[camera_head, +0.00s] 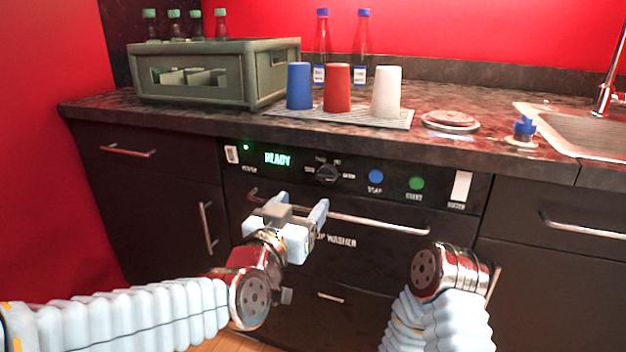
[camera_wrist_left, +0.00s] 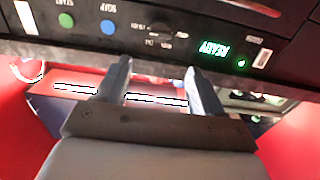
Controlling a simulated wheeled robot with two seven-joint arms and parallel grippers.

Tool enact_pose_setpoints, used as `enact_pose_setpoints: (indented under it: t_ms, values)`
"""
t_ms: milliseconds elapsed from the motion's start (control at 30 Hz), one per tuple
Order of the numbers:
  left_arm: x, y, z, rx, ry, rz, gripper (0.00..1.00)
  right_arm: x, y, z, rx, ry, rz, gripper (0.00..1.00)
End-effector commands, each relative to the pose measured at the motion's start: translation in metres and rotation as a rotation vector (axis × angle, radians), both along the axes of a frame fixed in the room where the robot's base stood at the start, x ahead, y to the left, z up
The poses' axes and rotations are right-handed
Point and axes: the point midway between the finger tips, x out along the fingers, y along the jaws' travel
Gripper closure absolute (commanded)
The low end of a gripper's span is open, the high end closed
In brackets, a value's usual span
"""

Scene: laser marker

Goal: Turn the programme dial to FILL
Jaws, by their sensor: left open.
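The programme dial (camera_head: 328,173) is a dark round knob on the black front panel (camera_head: 298,180) of the washer, right of a lit green READY display (camera_head: 278,159). Small labels ring the dial; I cannot read them surely or tell which one it points at. My left gripper (camera_head: 297,204) is open and empty, just below and in front of the panel. In the left wrist view the picture is upside down; the dial (camera_wrist_left: 160,31) shows beyond the gap between the open fingers (camera_wrist_left: 156,68), apart from them. My right wrist shows at the lower right, but its gripper does not.
A blue button (camera_head: 376,177) and a green button (camera_head: 416,183) sit right of the dial. A long metal handle (camera_head: 380,223) runs below the panel. Above, the counter holds a crate (camera_head: 195,75), several cups on a mat, bottles and a sink (camera_head: 575,130).

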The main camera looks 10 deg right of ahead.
Motion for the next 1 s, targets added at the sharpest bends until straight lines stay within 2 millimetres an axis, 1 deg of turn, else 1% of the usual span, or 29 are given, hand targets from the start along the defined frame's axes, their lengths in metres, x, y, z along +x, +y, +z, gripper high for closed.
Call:
enact_pose_setpoints:
  t_ms: [300,500,600,700,967,1000]
  values:
    - [0.059,-0.039,-0.002,0.006,0.001,0.002,0.32,0.0,0.001,0.003,0.001,0.0,0.001,1.0]
    - [0.09,-0.06,-0.001,0.005,0.002,0.001,0.32,-0.001,0.002,0.008,0.003,0.002,0.004,1.0]
    - [0.099,-0.066,-0.002,0.004,0.003,0.0,0.32,-0.001,0.003,0.009,0.004,0.003,0.006,1.0]
    - [0.103,-0.07,-0.002,0.004,0.004,-0.001,0.32,-0.001,0.003,0.01,0.004,0.003,0.006,1.0]
    - [0.105,-0.071,-0.002,0.004,0.004,-0.001,0.32,-0.001,0.003,0.01,0.005,0.002,0.006,1.0]
    - [0.105,-0.071,-0.002,0.004,0.004,-0.001,0.33,-0.001,0.003,0.01,0.005,0.002,0.006,1.0]
